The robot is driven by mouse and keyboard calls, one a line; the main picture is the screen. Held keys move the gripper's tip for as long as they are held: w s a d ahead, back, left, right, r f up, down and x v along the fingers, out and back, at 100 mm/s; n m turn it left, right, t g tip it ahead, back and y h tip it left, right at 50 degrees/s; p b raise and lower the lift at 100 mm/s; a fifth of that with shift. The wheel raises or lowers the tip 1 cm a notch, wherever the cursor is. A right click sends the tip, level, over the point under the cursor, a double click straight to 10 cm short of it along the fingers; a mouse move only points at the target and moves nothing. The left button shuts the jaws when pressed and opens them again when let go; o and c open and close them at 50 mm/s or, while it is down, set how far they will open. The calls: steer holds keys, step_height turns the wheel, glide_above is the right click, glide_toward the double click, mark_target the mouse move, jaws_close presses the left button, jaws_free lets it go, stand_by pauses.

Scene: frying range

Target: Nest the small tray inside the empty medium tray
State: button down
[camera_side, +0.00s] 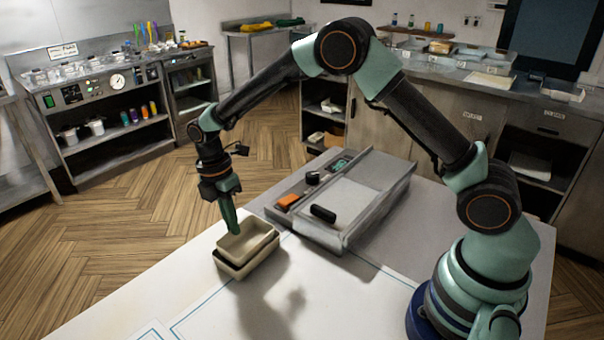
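The small tray (250,243) is beige and rectangular. It sits over the medium tray (236,271), a similar beige tray on the white table top, and looks slightly tilted. The medium tray's near walls show below it; its inside is mostly covered, so I cannot tell how deep the small tray sits. My gripper (236,230) points down at the small tray's back left wall. Its green fingers look close together on that wall, with a fingertip showing inside the small tray. The far finger is hidden.
Blue outlines (190,318) mark the table front. The white surface in front of the trays is clear. The table's left edge is close to the trays.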

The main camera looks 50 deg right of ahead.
steer(key=c, duration=1)
jaws_free()
steer(key=shift+r, duration=0.1)
steer(key=shift+r, duration=2.95)
steer(key=shift+r, duration=0.1)
steer(key=s+d+r+m+t, duration=0.3)
steer(key=s+d+r+m, duration=0.1)
steer(key=s+r+m, duration=0.25)
steer(key=s+d+r+m+t, duration=0.2)
steer(key=s+d+r+m, duration=0.3)
steer(key=r, duration=0.3)
steer(key=s+d+m+t, duration=0.1)
steer(key=s+m+t, duration=0.1)
steer(key=s+m, duration=0.4)
steer(key=shift+d+f+m, duration=0.2)
steer(key=shift+f+m, duration=0.1)
steer(key=shift+m, duration=0.25)
